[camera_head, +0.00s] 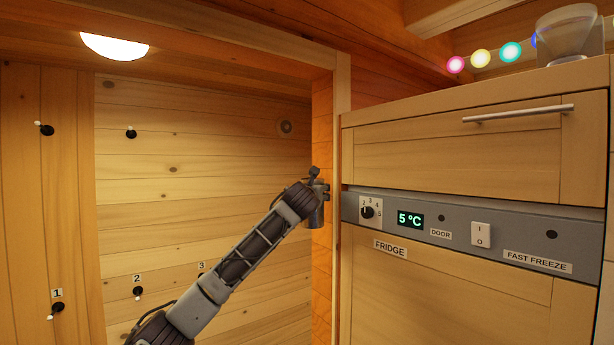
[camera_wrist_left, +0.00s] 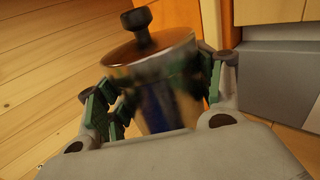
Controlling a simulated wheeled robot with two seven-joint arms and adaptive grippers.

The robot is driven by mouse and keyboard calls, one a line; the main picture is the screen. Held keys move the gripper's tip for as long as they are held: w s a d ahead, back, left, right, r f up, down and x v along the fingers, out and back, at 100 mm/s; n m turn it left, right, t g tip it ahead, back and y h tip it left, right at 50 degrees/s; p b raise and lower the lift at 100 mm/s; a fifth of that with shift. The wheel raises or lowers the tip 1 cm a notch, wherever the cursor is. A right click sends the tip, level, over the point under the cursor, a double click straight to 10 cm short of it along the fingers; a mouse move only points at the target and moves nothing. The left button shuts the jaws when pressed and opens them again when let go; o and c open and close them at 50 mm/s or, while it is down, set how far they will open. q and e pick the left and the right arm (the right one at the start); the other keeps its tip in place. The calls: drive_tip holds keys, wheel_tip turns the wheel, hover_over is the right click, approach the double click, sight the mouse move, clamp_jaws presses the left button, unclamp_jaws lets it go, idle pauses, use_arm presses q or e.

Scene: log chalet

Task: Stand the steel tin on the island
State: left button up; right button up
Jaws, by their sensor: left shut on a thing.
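My left gripper (camera_head: 309,195) reaches up from the lower left in the head view, beside the fridge's left edge. In the left wrist view the left gripper (camera_wrist_left: 160,95) is shut on the steel tin (camera_wrist_left: 172,75), with green-padded fingers on both sides of its body. The tin has a shiny wall, a copper-coloured lid and a black knob, and looks slightly tilted in that view. In the head view the tin (camera_head: 316,217) is small, dark and partly covered by the gripper. It is held in the air. The island and my right gripper are not in view.
A wood-fronted fridge (camera_head: 450,275) with a grey control panel fills the right side, close to the gripper. A glass bowl-like vessel (camera_head: 570,35) stands on top.

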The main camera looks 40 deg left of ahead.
use_arm(q)
drive_tip(key=d+f+m+t+h, duration=0.15)
drive_tip(key=d+f, duration=0.25)
drive_tip(key=f, duration=0.9)
drive_tip(key=d+f+m+h, duration=0.25)
drive_tip(key=d+f, duration=0.25)
drive_tip(key=f, duration=0.9)
drive_tip(key=s+d+f+m+h, duration=0.1)
drive_tip(key=s+d+f+h, duration=0.3)
drive_tip(key=f, duration=0.5)
drive_tip(key=s+d+f+m+h, duration=0.1)
drive_tip(key=s+d+f+h, duration=0.1)
drive_tip(key=s+d+f, duration=0.45)
drive_tip(key=s+d+f+y, duration=0.1)
drive_tip(key=s+d+f, duration=0.6)
drive_tip(key=d+f, duration=0.3)
drive_tip(key=shift+s+d+f+t+y, duration=0.15)
drive_tip(key=shift+s+t+y, duration=0.15)
drive_tip(key=shift+t, duration=0.05)
drive_tip(key=shift+s, duration=0.1)
